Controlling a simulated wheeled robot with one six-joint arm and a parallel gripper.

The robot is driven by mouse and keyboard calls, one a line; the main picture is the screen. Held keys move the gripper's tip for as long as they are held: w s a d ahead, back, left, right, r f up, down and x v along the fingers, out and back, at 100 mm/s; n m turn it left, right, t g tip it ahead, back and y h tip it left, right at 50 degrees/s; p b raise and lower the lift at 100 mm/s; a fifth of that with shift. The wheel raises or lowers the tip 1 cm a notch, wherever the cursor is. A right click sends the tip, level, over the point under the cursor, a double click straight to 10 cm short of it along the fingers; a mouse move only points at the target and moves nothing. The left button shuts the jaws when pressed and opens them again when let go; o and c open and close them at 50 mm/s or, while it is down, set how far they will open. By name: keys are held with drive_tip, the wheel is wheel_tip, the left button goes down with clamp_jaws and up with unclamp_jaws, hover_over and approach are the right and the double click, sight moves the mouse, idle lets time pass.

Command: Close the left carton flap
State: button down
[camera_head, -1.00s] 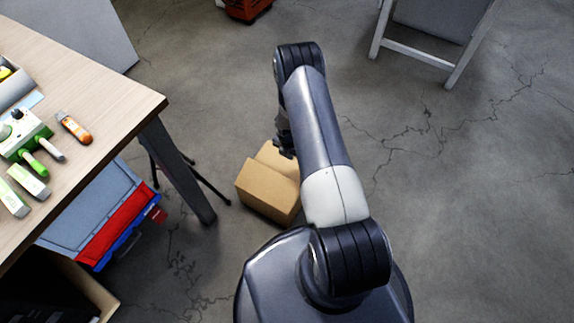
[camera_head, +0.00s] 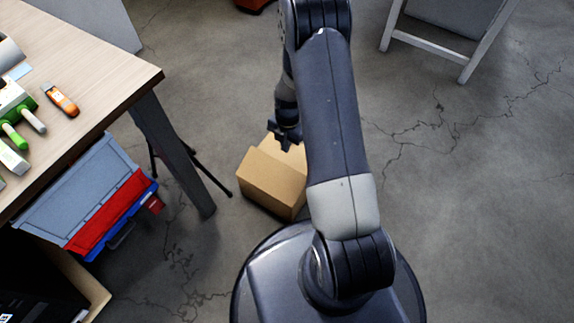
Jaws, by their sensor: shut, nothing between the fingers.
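A brown cardboard carton (camera_head: 273,185) sits on the concrete floor, just left of my arm. Its near side and part of its top show. A raised flap edge seems to show at its far side, but my arm and gripper cover much of it, and I cannot tell which flap it is. My gripper (camera_head: 284,143) is over the far part of the carton, pointing down, shut and empty. I cannot tell whether it touches the cardboard.
A wooden table (camera_head: 110,85) with tools stands at the left, its dark leg (camera_head: 178,155) near the carton. A blue and red crate (camera_head: 105,205) is below it. A white folding chair (camera_head: 440,62) stands at the upper right. The floor at right is clear.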

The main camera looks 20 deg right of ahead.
drive_tip(key=b, duration=0.4)
hover_over(287, 169)
drive_tip(key=s+a, duration=0.1)
drive_tip(key=a, duration=0.1)
drive_tip(key=f, duration=1)
drive_tip(key=shift+s+d+f, duration=0.1)
drive_tip(key=shift+d+f, duration=0.15)
drive_tip(key=shift+f, duration=0.05)
drive_tip(key=shift+w+d+f, duration=0.2)
drive_tip(key=shift+d+f, duration=0.05)
drive_tip(key=shift+f, duration=0.25)
drive_tip(key=shift+w+d+f, duration=0.2)
drive_tip(key=shift+d+f, duration=0.05)
drive_tip(key=shift+f, duration=0.25)
drive_tip(key=shift+w+d+f+b, duration=0.15)
drive_tip(key=shift+d+f+b, duration=0.05)
drive_tip(key=shift+f+b, duration=0.2)
drive_tip(key=shift+w+d+f+b, duration=0.15)
drive_tip(key=shift+d+f+b, duration=0.05)
drive_tip(key=shift+f+b, duration=0.35)
drive_tip(key=f+b, duration=0.1)
drive_tip(key=d+f+b, duration=0.1)
drive_tip(key=w+f+b, duration=0.1)
drive_tip(key=shift+w+d+b, duration=0.1)
drive_tip(key=shift+d+b, duration=0.2)
drive_tip(key=shift+b, duration=0.05)
drive_tip(key=shift+r, duration=0.15)
